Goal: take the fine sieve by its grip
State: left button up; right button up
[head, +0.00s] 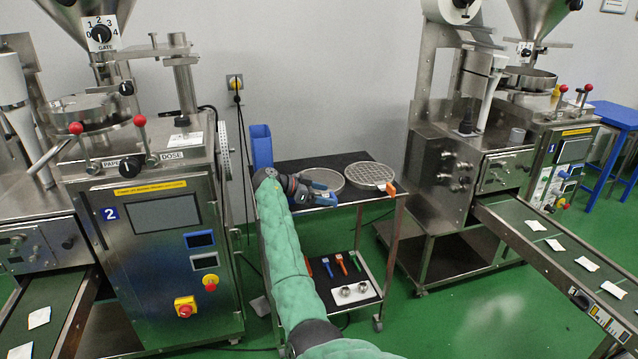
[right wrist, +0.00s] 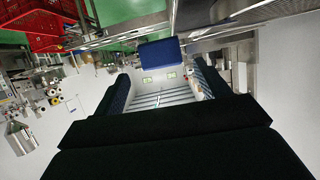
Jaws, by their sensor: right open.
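Two round sieves lie on the dark top of a steel cart in the head view. The left sieve (head: 326,177) looks the finer one, with grey mesh and a blue grip (head: 333,200) at its front edge. The right sieve (head: 370,175) has a visibly coarser grid and an orange grip (head: 390,188). My right gripper (head: 314,190) is at the cart's front edge, by the left sieve's grip, and covers part of that sieve. In the right wrist view its jaws (right wrist: 160,92) stand apart, with no sieve seen between them. My left gripper is out of view.
A blue bin (head: 261,145) stands at the cart's back left. The lower shelf (head: 345,268) holds small coloured tools and two metal rings. Packing machine 2 (head: 160,255) is close on the left; machine 1 (head: 440,165) and its conveyor (head: 560,240) are on the right.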

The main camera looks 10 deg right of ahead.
aim_at(333, 195)
jog(key=shift+w+d+f, duration=0.15)
jog(key=shift+d+f, duration=0.1)
jog(key=shift+d, duration=0.15)
jog(key=p+x, duration=0.2)
jog(key=shift+d+r, duration=0.1)
jog(key=shift+d, duration=0.35)
jog(key=shift+w+d+f, duration=0.1)
jog(key=shift+d+f, duration=0.5)
jog(key=shift+d, duration=0.25)
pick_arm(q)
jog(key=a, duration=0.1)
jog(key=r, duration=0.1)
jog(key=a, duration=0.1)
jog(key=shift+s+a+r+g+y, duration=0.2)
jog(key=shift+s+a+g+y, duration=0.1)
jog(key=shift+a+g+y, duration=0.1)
pick_arm(e)
jog(key=shift+r, duration=0.1)
jog(key=c, duration=1.2)
